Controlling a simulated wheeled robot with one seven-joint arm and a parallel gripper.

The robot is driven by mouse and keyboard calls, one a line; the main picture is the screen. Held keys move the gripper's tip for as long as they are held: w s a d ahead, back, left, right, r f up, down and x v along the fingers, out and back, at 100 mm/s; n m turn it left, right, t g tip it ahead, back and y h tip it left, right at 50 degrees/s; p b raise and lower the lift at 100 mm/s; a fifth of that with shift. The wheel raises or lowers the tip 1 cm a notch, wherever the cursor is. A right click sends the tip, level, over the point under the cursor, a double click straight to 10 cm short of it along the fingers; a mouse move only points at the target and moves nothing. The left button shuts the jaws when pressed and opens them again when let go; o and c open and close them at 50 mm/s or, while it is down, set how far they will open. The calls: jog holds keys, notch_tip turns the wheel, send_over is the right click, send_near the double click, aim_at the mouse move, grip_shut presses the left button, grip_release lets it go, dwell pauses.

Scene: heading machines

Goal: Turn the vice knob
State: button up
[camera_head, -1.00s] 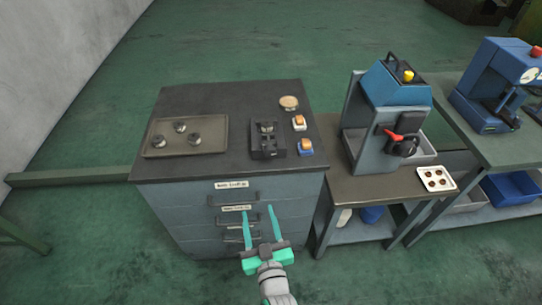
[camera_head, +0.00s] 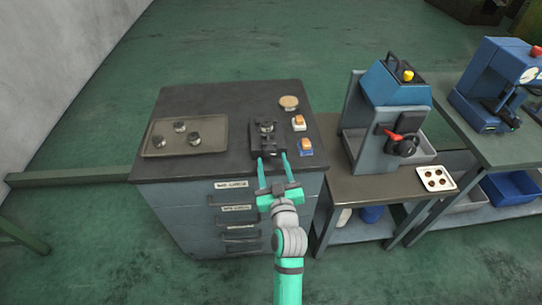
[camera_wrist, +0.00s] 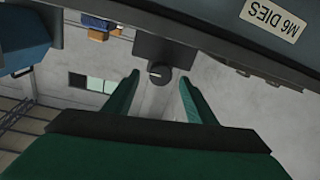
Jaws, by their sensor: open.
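The vice (camera_head: 265,132) is a small dark block at the front right of the grey cabinet's top. In the wrist view its dark round knob (camera_wrist: 159,74) shows near the upper middle, attached to the dark vice body (camera_wrist: 165,48). My gripper (camera_head: 272,158) is open, with its two green fingers pointing at the vice's front end. In the wrist view the fingertips (camera_wrist: 160,76) stand apart on either side of the knob. I see no contact between the fingers and the knob. The head view hides most of the knob behind the vice and fingers.
The cabinet (camera_head: 160,178) has labelled drawers on its front. A tray (camera_head: 155,150) with round metal parts lies at left on top. Two orange-buttoned switches (camera_head: 299,123) and a round wooden piece (camera_head: 289,102) sit beside the vice. A blue-topped machine (camera_head: 372,125) stands on the right bench.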

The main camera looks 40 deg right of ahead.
aim_at(270, 154)
jog(key=shift+x, duration=1.85)
jog(key=shift+c, duration=0.6)
jog(key=shift+a, duration=0.1)
jog(key=c, duration=0.9)
